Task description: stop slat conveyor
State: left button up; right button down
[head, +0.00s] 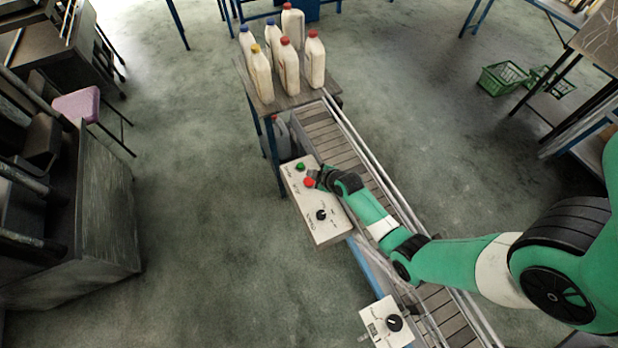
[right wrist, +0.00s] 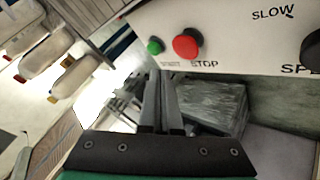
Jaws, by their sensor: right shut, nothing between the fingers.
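The slat conveyor (head: 330,138) runs diagonally from the bottle table down to the lower right. Its control box (head: 327,227) is beside it, with a green start button (head: 300,166), a red stop button (head: 309,183) and a black speed knob (head: 321,214). My right gripper (head: 316,176) is shut and empty, right by the red button. In the right wrist view, the fingers (right wrist: 160,85) are together, below the red button (right wrist: 187,44) labelled STOP and the green button (right wrist: 155,46). A gap seems to show between fingertips and button; contact is not visible. My left gripper is not in view.
Several capped bottles (head: 289,65) stand on a table (head: 262,98) at the conveyor's far end. A second box with a knob (head: 386,323) is at the lower front. A dark cabinet (head: 85,220) is at left. Green baskets (head: 503,77) lie on the floor at right.

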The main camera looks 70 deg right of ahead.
notch_tip(320, 180, up, 3)
jog(key=shift+f+p, duration=0.1)
jog(key=shift+p, duration=0.85)
jog(key=shift+f, duration=0.1)
